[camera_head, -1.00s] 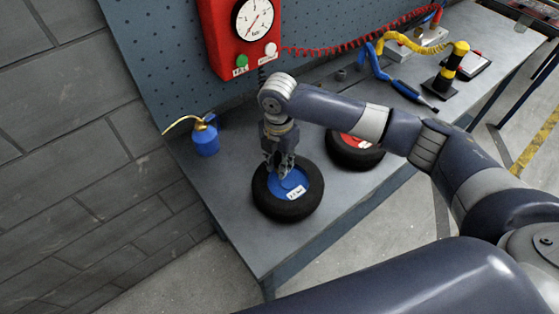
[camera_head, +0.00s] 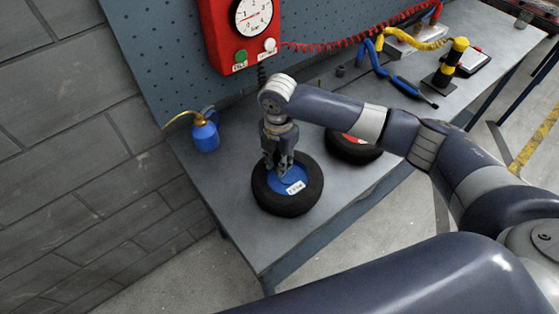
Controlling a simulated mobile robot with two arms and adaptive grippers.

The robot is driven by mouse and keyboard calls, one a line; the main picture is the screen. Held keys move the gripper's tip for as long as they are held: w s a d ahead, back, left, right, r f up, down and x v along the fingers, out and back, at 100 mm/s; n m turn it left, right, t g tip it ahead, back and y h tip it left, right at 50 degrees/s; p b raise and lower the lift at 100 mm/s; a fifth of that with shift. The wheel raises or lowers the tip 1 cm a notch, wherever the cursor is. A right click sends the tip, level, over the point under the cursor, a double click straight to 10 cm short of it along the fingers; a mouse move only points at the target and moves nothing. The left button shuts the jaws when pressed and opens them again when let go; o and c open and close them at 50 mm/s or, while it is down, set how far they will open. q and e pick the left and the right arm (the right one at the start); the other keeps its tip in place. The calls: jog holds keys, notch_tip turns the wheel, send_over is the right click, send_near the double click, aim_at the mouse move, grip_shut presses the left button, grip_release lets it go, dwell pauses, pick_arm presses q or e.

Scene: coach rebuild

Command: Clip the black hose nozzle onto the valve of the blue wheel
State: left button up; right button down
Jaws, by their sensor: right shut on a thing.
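The blue wheel, a black tire with a blue hub (camera_head: 287,182) and a white label, lies flat near the bench's front left corner. My right gripper (camera_head: 279,166) points down over the far left part of the hub. It is shut on the black hose nozzle, which is mostly hidden between the fingers. The valve is hidden too, so I cannot tell whether nozzle and valve touch. A short piece of black coiled hose (camera_head: 262,76) shows under the red gauge box (camera_head: 238,38) and passes behind my right arm. My left gripper is out of view.
A wheel with a red hub (camera_head: 350,146) lies right behind my forearm. A blue oil can (camera_head: 205,136) stands to the left. A red coiled hose (camera_head: 345,46), a yellow-black post (camera_head: 453,62) and a blue tool (camera_head: 405,86) are farther back. The bench front is bare.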

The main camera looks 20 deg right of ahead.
jog(key=shift+s+f, duration=0.35)
jog(key=shift+f, duration=0.15)
jog(key=c, duration=1.3)
grip_release()
jog(key=shift+c, duration=0.2)
jog(key=shift+o, duration=0.3)
jog(key=shift+w, duration=0.1)
jog(key=shift+w+f, duration=0.1)
jog(key=shift+w, duration=0.05)
jog(key=r, duration=1.2)
jog(key=shift+w+a+r, duration=0.1)
jog(key=shift+w+r, duration=0.1)
jog(key=shift+w, duration=0.05)
